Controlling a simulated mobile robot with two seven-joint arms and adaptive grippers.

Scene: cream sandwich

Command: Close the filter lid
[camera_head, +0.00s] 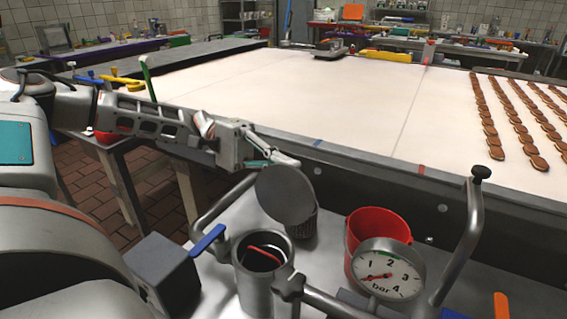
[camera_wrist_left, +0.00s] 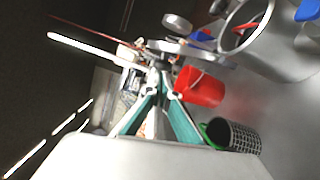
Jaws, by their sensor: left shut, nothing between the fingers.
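The filter lid (camera_head: 285,194) is a round grey metal disc. In the head view it stands open, steeply tilted, behind the filter housing (camera_head: 262,262), a metal cylinder with an open top and something red inside. My left gripper (camera_head: 285,161) is shut and empty, just above the lid's upper edge; I cannot tell whether it touches the lid. In the left wrist view the teal fingers (camera_wrist_left: 158,78) meet at their tips. My right gripper is not in view.
A red bucket (camera_head: 367,232) and a pressure gauge (camera_head: 388,270) stand right of the housing. A dark mesh basket (camera_head: 304,222) is behind the lid. A blue-handled lever (camera_head: 207,242) is at the left. The conveyor's edge (camera_head: 340,160) runs behind, with biscuits (camera_head: 494,140) at the right.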

